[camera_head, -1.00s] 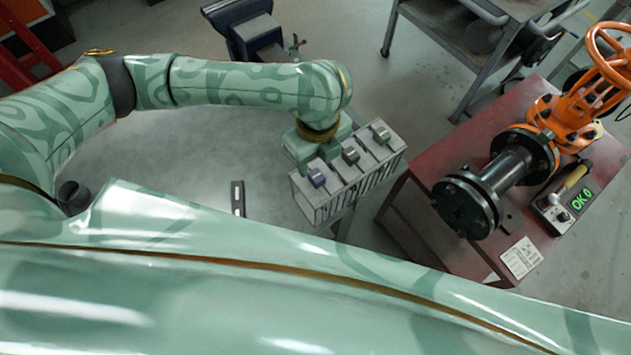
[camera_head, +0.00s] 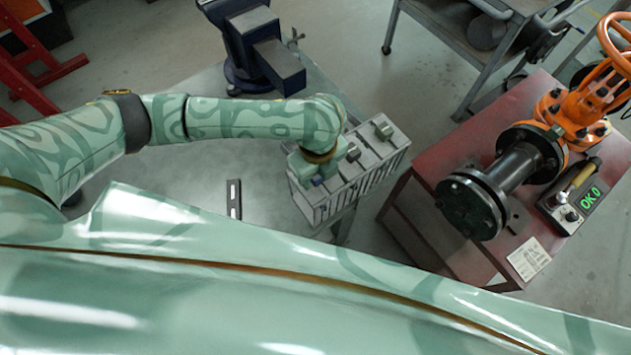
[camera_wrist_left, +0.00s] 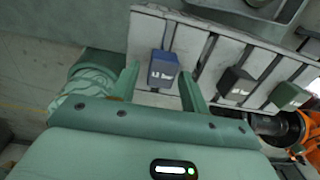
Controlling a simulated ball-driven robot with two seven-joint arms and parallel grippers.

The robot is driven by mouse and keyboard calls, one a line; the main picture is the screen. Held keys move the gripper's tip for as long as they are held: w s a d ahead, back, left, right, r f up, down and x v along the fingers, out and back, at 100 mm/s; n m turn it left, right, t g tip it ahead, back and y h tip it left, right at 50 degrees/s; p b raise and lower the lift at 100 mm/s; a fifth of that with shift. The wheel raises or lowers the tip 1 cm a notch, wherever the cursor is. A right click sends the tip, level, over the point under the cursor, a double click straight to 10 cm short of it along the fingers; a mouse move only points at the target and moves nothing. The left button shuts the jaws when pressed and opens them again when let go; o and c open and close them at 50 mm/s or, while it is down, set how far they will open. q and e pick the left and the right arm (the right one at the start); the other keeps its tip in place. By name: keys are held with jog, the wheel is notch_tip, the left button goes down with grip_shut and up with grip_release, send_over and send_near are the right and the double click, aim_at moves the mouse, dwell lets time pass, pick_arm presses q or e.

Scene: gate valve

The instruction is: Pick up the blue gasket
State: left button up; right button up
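The blue gasket's blue tab (camera_wrist_left: 163,69), with pale lettering, sits at the left end of a grey slotted rack (camera_wrist_left: 213,50) in the left wrist view. In the head view only a little of the blue tab (camera_head: 318,181) shows beside my gripper. My left gripper (camera_wrist_left: 159,77) is open, with one finger on either side of the tab. A gap shows at the left finger; the right finger is close to the tab, and I cannot tell if it touches. In the head view my left gripper (camera_head: 306,168) is over the rack's left end. My right gripper is not in view.
A dark grey tab (camera_wrist_left: 235,84) and a green tab (camera_wrist_left: 289,96) stand farther along the rack. A red table (camera_head: 425,222) with a flanged pipe (camera_head: 480,195) and orange valve (camera_head: 580,110) is to the right. A blue vise (camera_head: 262,48) stands behind.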

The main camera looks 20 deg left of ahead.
pick_arm(q)
grip_shut()
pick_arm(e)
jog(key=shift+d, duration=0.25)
